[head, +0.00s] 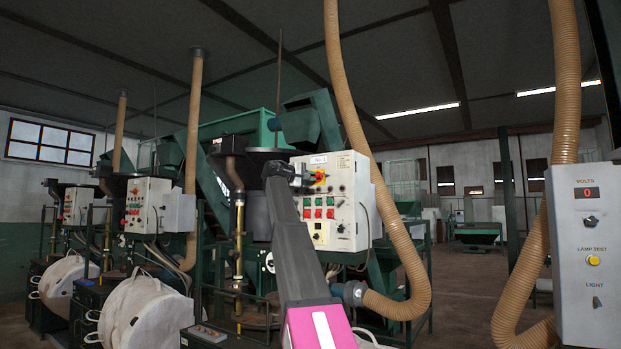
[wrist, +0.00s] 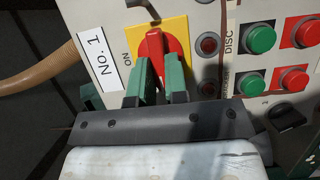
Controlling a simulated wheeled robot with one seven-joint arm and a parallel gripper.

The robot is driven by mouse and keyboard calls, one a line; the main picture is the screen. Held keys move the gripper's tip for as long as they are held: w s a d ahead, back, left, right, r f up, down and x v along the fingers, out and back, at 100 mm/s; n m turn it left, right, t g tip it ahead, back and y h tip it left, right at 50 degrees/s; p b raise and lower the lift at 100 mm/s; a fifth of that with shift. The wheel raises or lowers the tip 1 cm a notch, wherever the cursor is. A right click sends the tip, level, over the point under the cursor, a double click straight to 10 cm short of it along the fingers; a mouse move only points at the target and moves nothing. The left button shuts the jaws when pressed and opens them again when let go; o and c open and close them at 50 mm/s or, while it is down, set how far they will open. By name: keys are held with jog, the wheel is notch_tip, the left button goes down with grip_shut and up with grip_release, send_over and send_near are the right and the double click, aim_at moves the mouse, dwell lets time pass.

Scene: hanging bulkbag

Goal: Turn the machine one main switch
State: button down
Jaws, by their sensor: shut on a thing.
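The machine one main switch is a red rotary handle (wrist: 152,46) on a yellow plate (wrist: 180,28), beside a "No. 1" label (wrist: 99,65) in the wrist view. The word "ON" is printed at the plate's left edge. My gripper (wrist: 159,75) has its two green fingers on either side of the handle's lower part, shut on it. In the head view, the switch (head: 319,176) sits at the upper left of the white control box (head: 345,210). My gripper (head: 283,170) reaches the box's left side there, its fingertips hard to make out.
Green and red push buttons (wrist: 257,39) and a black knob (wrist: 287,117) are close right of the switch. A tan hose (head: 400,240) hangs right of the box. A grey panel (head: 588,255) stands at far right. Similar control boxes (head: 150,205) stand left.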

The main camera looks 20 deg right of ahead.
dwell(0.4)
jog(key=c, duration=1.1)
grip_release()
jog(key=shift+c, duration=0.2)
jog(key=shift+a, duration=0.1)
jog(key=v, duration=1)
jog(key=shift+s+a, duration=0.15)
jog(key=shift+a, duration=0.1)
jog(key=shift+f, duration=0.1)
